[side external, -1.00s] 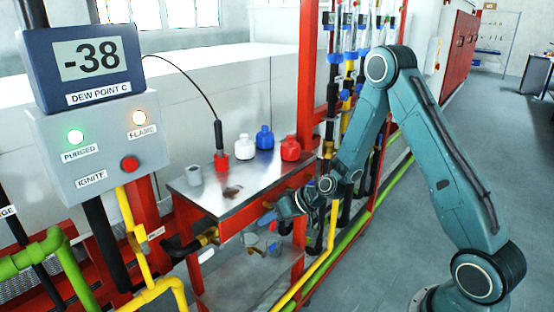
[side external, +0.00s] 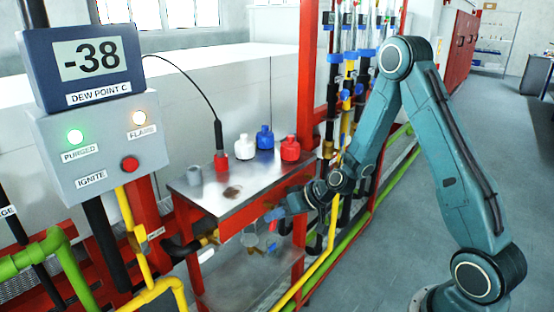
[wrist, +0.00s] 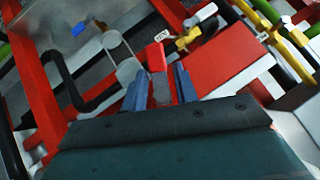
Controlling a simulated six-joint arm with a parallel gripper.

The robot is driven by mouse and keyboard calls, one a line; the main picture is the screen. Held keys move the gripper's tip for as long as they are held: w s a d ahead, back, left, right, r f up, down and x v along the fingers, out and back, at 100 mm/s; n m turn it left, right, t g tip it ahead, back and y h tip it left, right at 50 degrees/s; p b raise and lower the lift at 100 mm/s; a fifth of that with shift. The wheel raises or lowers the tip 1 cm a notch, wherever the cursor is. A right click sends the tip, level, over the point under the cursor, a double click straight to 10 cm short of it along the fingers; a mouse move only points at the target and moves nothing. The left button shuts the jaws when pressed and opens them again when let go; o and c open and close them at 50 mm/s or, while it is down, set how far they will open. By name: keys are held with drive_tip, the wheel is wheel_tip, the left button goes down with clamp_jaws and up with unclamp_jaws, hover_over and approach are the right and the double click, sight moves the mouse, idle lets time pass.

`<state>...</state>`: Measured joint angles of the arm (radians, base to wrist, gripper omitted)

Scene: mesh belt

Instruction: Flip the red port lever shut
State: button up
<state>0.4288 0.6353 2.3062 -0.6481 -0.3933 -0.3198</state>
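My gripper (wrist: 160,88) is open, its two blue-grey fingers spread apart in the wrist view. A small red piece, which looks like the red port lever (wrist: 155,57), stands just beyond the fingertips, roughly in line with the gap. A grey part shows below it between the fingers; I cannot tell whether anything touches. In the side view my gripper (side external: 273,214) is at the front right edge of the steel-topped red table (side external: 210,200), fingers pointing left. The lever is not clearly visible there.
Yellow and green pipes (side external: 330,245) run close to my gripper. A control box (side external: 100,145) stands left.

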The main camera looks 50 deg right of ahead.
drive_tip(key=v, duration=1.1)
drive_tip(key=shift+o, duration=1.4)
drive_tip(key=shift+f, duration=0.1)
drive_tip(key=shift+a, duration=0.15)
drive_tip(key=shift+f, duration=0.1)
drive_tip(key=x, duration=1.3)
drive_tip(key=shift+w+f, duration=0.2)
